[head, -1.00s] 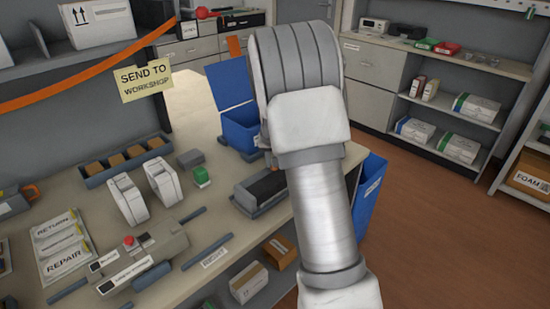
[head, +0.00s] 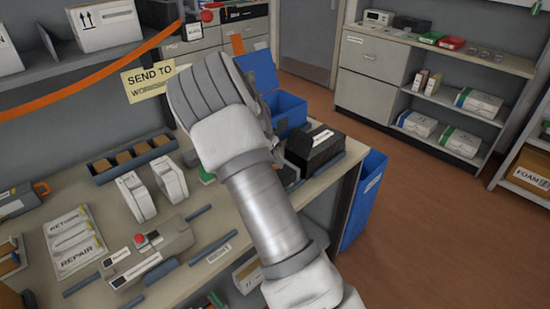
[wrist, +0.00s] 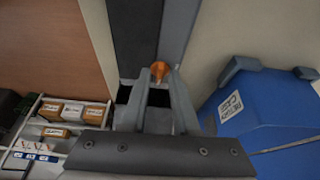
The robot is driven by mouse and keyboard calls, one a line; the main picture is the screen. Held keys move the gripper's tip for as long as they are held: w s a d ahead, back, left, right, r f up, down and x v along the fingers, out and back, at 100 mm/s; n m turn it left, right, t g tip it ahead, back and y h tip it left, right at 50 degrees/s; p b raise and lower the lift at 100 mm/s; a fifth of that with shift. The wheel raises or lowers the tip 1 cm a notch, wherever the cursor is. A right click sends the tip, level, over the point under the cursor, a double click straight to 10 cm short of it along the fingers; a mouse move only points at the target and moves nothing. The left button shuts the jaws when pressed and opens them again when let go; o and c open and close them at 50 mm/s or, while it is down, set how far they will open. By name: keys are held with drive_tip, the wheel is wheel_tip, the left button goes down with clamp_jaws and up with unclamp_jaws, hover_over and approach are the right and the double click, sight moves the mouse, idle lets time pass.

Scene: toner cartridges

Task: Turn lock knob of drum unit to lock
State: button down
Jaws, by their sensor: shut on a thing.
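The drum unit (head: 318,143) is a black box with a white label, resting in a grey cradle on the bench, right of my arm in the head view. In the wrist view its dark body (wrist: 142,35) runs up the middle. The orange lock knob (wrist: 160,69) sits at the tips of my gripper (wrist: 158,78). My gripper is shut on the knob, with one finger on each side. In the head view my arm hides the gripper and the knob. I cannot tell the knob's exact angle.
An open blue bin (head: 289,108) stands behind the drum unit and a blue bin (head: 368,190) is at the bench end. White cartridges (head: 137,197) and a grey device with a red button (head: 160,246) are on the bench left of my arm. Shelves (head: 420,105) stand beyond open floor.

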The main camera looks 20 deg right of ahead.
drive_tip(key=shift+m, duration=0.3)
drive_tip(key=c, duration=0.9)
unclamp_jaws()
drive_tip(key=shift+c, duration=0.2)
drive_tip(key=p+v, duration=0.1)
drive_tip(key=v, duration=1.6)
drive_tip(key=shift+w+r, duration=0.2)
drive_tip(key=shift+a, duration=0.1)
